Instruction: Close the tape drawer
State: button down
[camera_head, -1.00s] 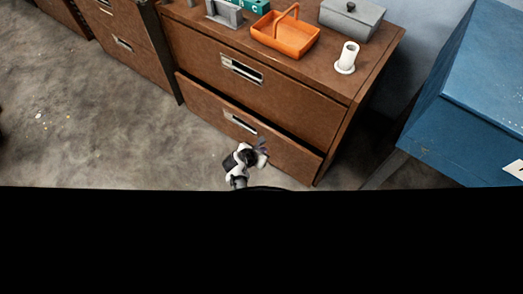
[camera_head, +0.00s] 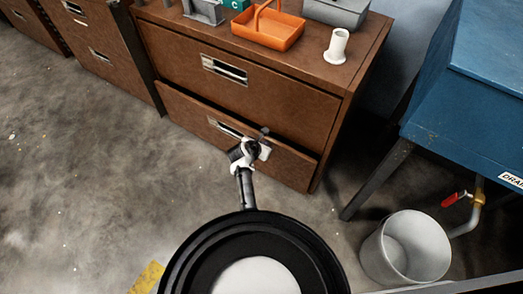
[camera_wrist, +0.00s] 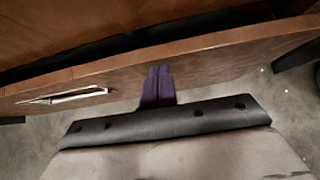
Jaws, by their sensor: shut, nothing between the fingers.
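A brown two-drawer cabinet (camera_head: 265,85) stands ahead. Its lower drawer (camera_head: 290,168) is partly open, with a dark gap above its front; the upper drawer (camera_head: 275,95) looks shut. No label marks either as the tape drawer. My gripper (camera_head: 264,133) is at the lower drawer's front, right of its metal handle (camera_head: 226,127). In the wrist view, the purple fingers (camera_wrist: 158,84) are together and empty, against or just before the brown drawer front (camera_wrist: 215,60), below its top edge. The handle (camera_wrist: 70,96) is to their left. Exact contact cannot be told.
An orange basket (camera_head: 268,31), a white cylinder (camera_head: 337,46) and a grey box (camera_head: 337,10) stand on the cabinet top. A blue bench (camera_head: 465,100) and a white bucket (camera_head: 405,248) are at right. Open floor (camera_head: 110,190) lies at left.

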dwell(0.3)
jog(key=shift+w+d+p, duration=0.4)
jog(key=shift+w+d, duration=0.4)
jog(key=shift+w, duration=0.25)
jog(key=shift+a, duration=0.1)
